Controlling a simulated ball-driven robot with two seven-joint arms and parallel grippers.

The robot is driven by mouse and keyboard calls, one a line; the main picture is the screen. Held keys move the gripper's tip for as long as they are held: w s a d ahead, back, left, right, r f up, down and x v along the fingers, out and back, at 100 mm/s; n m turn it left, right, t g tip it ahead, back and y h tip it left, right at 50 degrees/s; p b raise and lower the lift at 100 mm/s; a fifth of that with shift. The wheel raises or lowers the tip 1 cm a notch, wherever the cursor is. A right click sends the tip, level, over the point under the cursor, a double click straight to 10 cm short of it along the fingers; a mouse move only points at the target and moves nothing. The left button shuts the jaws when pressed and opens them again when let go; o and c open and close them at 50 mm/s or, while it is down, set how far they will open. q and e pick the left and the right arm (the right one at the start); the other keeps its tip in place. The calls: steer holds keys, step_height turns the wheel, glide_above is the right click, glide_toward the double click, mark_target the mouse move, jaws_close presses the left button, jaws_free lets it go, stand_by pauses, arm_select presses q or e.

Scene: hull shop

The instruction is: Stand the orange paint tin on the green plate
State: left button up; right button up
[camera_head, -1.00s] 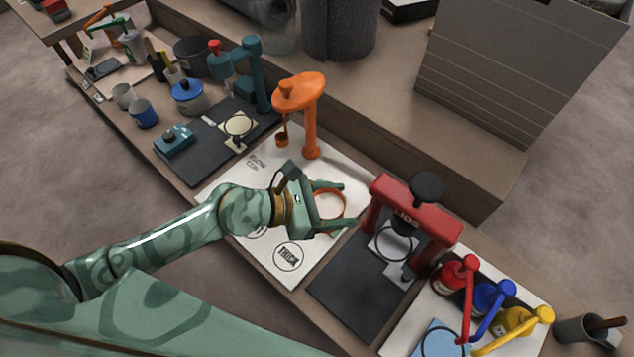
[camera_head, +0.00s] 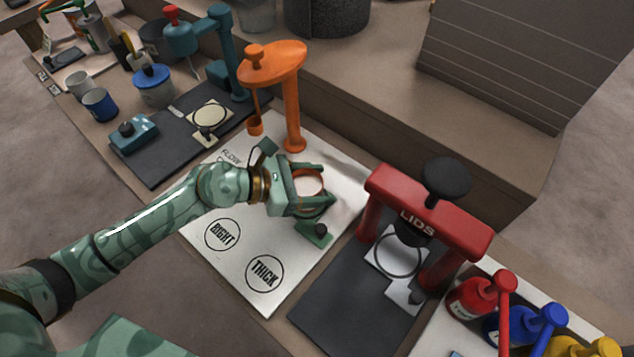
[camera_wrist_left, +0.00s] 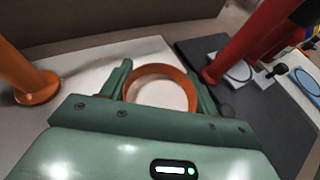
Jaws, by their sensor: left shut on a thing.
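The orange paint tin (camera_head: 308,181) shows as a round orange rim with a pale inside. It is between the fingers of my left gripper (camera_head: 312,188), which is shut on it. In the left wrist view the tin (camera_wrist_left: 160,72) shows between both green fingers, over the white board; its lower side is hidden. A small green plate (camera_head: 318,240) with a dark knob lies on the white board, just in front of the gripper and apart from the tin's rim. I cannot tell whether the tin touches the board. My right gripper is not in view.
An orange stand (camera_head: 291,105) rises behind the gripper. A red lid press (camera_head: 425,215) stands to the right on a dark mat (camera_head: 330,295). The white board (camera_head: 225,265) is clear at its front, with printed circles. Red and blue pump bottles (camera_head: 470,295) stand at the right.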

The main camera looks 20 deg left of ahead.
arm_select(q)
steer(key=o, duration=1.1)
steer(key=shift+o, duration=0.2)
steer(key=shift+r, duration=0.2)
steer(key=p+v, duration=0.2)
steer(key=v, duration=1)
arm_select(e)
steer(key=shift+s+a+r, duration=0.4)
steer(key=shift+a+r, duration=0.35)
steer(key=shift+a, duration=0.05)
arm_select(q)
steer(key=shift+s+f, duration=0.1)
steer(key=shift+f, duration=0.1)
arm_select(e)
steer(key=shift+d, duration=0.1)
